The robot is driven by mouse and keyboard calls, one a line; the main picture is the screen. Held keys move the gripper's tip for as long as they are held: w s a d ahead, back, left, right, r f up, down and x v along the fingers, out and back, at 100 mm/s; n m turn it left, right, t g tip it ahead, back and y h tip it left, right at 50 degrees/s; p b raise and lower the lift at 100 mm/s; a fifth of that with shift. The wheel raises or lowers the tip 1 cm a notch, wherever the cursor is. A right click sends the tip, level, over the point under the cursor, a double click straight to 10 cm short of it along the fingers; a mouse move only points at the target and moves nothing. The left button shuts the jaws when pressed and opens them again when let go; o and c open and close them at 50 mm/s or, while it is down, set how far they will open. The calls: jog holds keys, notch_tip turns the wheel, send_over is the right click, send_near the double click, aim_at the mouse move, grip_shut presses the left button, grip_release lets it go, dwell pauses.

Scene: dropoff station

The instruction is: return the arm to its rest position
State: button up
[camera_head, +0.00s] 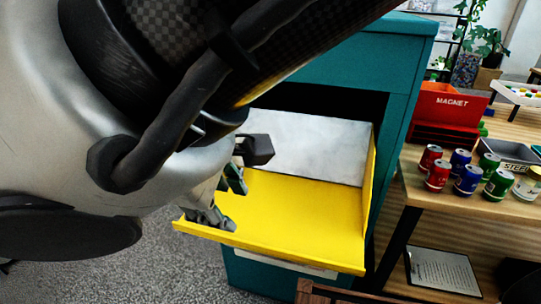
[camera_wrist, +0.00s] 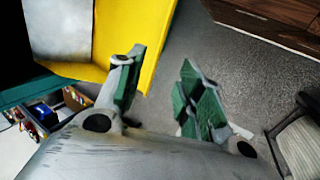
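My gripper (camera_head: 230,198) is at the left front part of the yellow chute tray (camera_head: 300,215) of the teal dropoff station (camera_head: 365,65). My large arm links fill the left and top of the head view and hide part of the station. The yellow tray (camera_wrist: 150,45) shows beside the left finger there. I cannot tell whether a finger touches the tray.
A wooden shelf (camera_head: 410,185) at the right holds several cans (camera_head: 437,175), a red MAGNET bin (camera_head: 445,110) and a grey STEEL bin (camera_head: 510,155). A brown cabinet (camera_wrist: 275,20) and a chair (camera_wrist: 300,140) show in the wrist view. Open grey floor (camera_head: 120,270) lies at lower left.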

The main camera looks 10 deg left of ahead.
jog(key=w+d+m+g, duration=0.25)
jog(key=w+d, duration=0.55)
jog(key=d, duration=0.5)
jog(key=w+d+m+g, duration=0.25)
jog(key=w+d, duration=0.45)
jog(key=d, duration=0.7)
jog(key=d+r+m+t, duration=0.1)
jog(key=d+m, duration=0.5)
jog(key=d, duration=0.6)
jog(key=s+d+r+m+t, duration=0.1)
jog(key=d+m+t, duration=0.2)
jog(key=d, duration=0.9)
jog(key=m, duration=0.3)
jog(key=shift+s+r+m, duration=0.25)
jog(key=shift+m, duration=0.05)
